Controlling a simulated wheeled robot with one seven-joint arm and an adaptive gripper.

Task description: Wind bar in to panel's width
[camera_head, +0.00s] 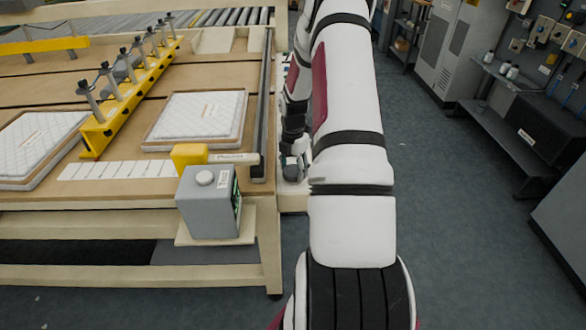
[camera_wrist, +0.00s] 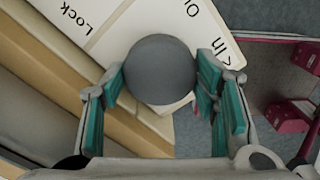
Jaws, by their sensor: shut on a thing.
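A grey round knob (camera_wrist: 160,69) stands on a white plate (camera_wrist: 110,30) printed "Lock" and "In" in the wrist view. My gripper (camera_wrist: 160,80) has its teal pads on either side of the knob and is shut on it. In the head view my gripper (camera_head: 292,168) is at the table's right edge, partly hidden by my arm; the knob cannot be made out there. A yellow bar (camera_head: 130,95) with several upright posts lies slanted across the table. A white quilted panel (camera_head: 198,118) lies right of it, apart from a dark rail (camera_head: 265,100) along the table's right side.
Another quilted panel (camera_head: 38,140) lies left of the yellow bar. A white marked strip (camera_head: 118,170), a yellow block (camera_head: 188,155) and a grey box (camera_head: 208,202) are at the table's front. Shelving (camera_head: 510,130) stands right; the floor (camera_head: 450,220) between is clear.

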